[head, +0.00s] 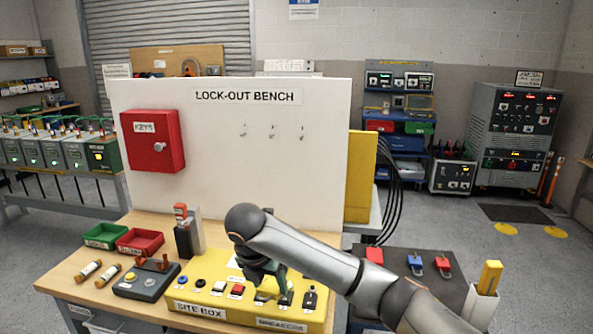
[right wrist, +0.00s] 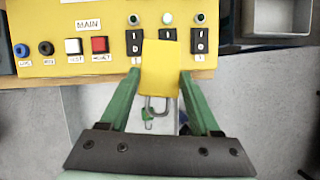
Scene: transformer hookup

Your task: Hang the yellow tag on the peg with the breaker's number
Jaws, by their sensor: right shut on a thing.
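My right gripper (right wrist: 162,75) is shut on a yellow padlock (right wrist: 161,66) with a grey shackle, over the breaker end of the yellow site box (head: 205,301). In the right wrist view the padlock covers the middle breaker; the breakers to its left (right wrist: 134,43) and right (right wrist: 199,41) show. A yellow upright piece, which looks like the tag, stands in a white holder (head: 481,304) at the right. Three small pegs (head: 272,134) are on the white lock-out board (head: 215,130); their numbers are too small to read. My left gripper is not in view.
A red key box (head: 153,141) is on the board's left. Green (head: 105,236) and red (head: 140,242) trays stand at the bench's left. Red (head: 374,256) and blue (head: 443,264) padlocks lie on the dark surface at right. The space before the pegs is clear.

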